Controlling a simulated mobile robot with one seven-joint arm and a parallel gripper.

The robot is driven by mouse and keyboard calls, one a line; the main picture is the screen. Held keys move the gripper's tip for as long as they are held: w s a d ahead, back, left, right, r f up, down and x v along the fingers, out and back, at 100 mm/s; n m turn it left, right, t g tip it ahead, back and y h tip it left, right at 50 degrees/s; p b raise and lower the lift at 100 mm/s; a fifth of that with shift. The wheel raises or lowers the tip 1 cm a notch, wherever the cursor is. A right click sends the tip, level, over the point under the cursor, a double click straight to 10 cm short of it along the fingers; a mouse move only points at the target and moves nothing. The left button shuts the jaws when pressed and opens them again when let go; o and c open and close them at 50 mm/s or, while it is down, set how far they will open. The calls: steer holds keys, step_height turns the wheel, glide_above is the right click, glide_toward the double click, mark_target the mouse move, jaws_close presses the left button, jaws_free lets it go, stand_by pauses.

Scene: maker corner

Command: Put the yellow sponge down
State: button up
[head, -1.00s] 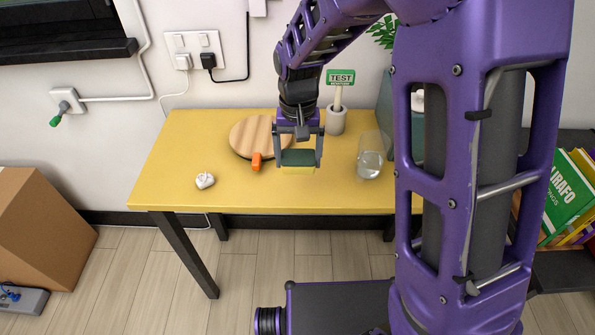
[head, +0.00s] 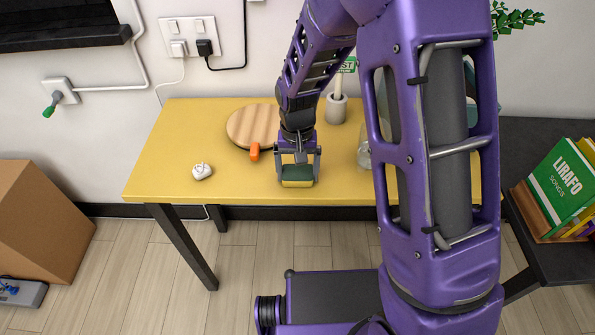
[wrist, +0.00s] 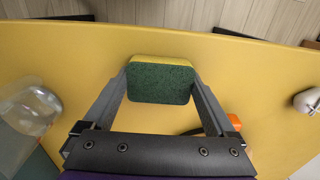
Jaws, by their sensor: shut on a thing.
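The yellow sponge (head: 297,183) has a dark green scouring side. It sits between the fingers of my gripper (head: 297,178), near the front edge of the yellow table (head: 230,186). My gripper is shut on it. In the wrist view the sponge (wrist: 160,82) is held at both ends between the fingertips, its green side towards the camera. The sponge is at or just above the table top; I cannot tell whether it touches.
A round wooden board (head: 250,124) and an orange object (head: 254,151) lie behind and left of my gripper. A white object (head: 202,171) lies further left. A glass (head: 364,155), partly hidden by my arm, stands to the right. Table between is clear.

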mark_target(297, 170)
steer(key=shift+f, duration=0.15)
steer(key=o, duration=0.8)
steer(key=shift+o, duration=0.2)
step_height(297, 170, up, 12)
steer(key=p, duration=0.1)
steer(key=shift+r+p, duration=0.25)
steer(key=shift+p, duration=0.05)
steer(key=shift+w, duration=0.2)
